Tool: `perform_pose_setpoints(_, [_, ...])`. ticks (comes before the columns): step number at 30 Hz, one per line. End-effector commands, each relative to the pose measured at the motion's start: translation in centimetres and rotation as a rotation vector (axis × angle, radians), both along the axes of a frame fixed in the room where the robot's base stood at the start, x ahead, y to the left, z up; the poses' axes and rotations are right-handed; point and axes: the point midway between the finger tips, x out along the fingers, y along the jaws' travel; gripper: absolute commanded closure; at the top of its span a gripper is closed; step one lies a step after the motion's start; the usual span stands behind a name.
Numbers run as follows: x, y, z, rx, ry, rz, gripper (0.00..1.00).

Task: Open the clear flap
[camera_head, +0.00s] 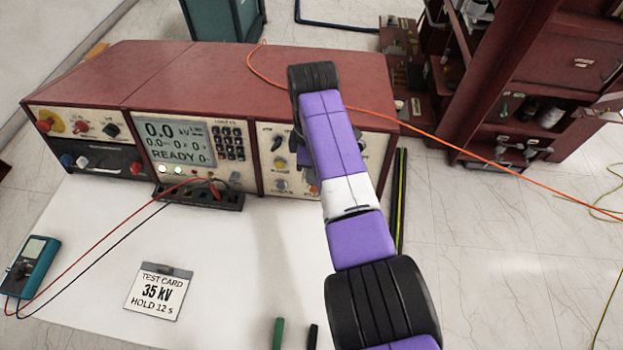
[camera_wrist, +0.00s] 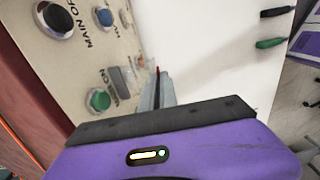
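The clear flap is hard to make out; in the wrist view a small greyish piece (camera_wrist: 120,82) stands on the panel beside the green button (camera_wrist: 99,99), and I cannot tell whether it is the flap. My gripper (camera_wrist: 157,76) is in front of the panel, its grey fingers close together, with a small red spot at their tips. I see nothing clearly held between them. In the head view my arm hides the gripper and part of the right panel (camera_head: 374,150) of the red test set (camera_head: 230,75).
A black knob (camera_wrist: 57,19) and a blue button (camera_wrist: 104,17) are on the panel. A test card (camera_head: 157,293), a teal meter (camera_head: 32,262) and green (camera_head: 279,334) and black (camera_head: 313,338) handles lie on the white tabletop. An orange cable (camera_head: 430,132) runs behind my arm.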

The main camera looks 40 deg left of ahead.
Motion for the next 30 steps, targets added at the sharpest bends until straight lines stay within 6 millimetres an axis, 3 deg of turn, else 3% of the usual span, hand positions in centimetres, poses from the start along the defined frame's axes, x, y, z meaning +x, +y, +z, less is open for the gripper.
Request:
perform_pose_setpoints(25, [0.32, 0.02, 0.34, -0.044, 0.067, -0.002, 1.0])
perform_pose_setpoints(29, [0.32, 0.03, 0.35, -0.043, 0.066, -0.002, 0.75])
perform_pose_setpoints(30, [0.32, 0.06, 0.36, -0.043, 0.066, -0.002, 0.75])
